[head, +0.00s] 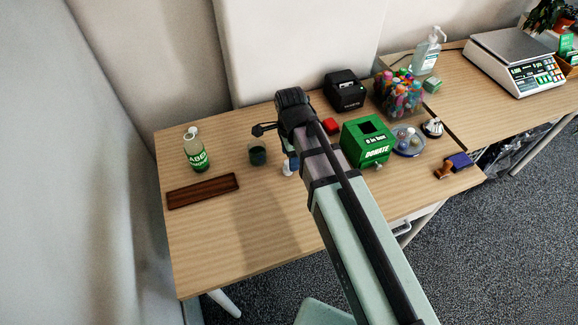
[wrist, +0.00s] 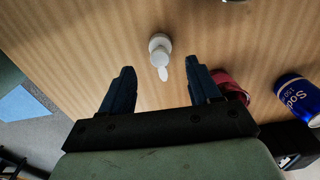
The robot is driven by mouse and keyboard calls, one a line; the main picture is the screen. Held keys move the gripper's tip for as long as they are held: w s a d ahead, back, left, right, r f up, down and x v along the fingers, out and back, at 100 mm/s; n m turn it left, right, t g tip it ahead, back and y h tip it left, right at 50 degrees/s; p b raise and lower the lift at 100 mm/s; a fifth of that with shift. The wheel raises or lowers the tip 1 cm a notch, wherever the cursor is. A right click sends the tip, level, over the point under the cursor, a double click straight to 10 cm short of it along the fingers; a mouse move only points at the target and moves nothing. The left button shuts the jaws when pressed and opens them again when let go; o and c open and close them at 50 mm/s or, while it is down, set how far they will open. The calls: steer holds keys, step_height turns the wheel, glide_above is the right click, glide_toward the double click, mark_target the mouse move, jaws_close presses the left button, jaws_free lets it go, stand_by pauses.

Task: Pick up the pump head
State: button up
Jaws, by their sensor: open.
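The white pump head (wrist: 159,45) lies on the wooden table in the wrist view, with a round collar and a narrow spout pointing toward my gripper. My gripper (wrist: 159,66) is open and empty. Its two dark fingers are spread to the left and right of the spout in the picture, and I see no contact. In the head view a small white piece (head: 287,168), seemingly the same pump head, shows at the left edge of my arm.
In the wrist view a red object (wrist: 230,86) sits close by the right finger, with a blue soda can (wrist: 300,98) beyond it. A dark cup (head: 257,153), a bottle (head: 195,151), a brown tray (head: 203,190) and a green donation box (head: 366,143) stand around. The front left table is clear.

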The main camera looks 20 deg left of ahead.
steer(key=shift+f, duration=0.2)
steer(key=shift+f, duration=2.45)
steer(key=c, duration=1.1)
steer(key=shift+r, duration=0.1)
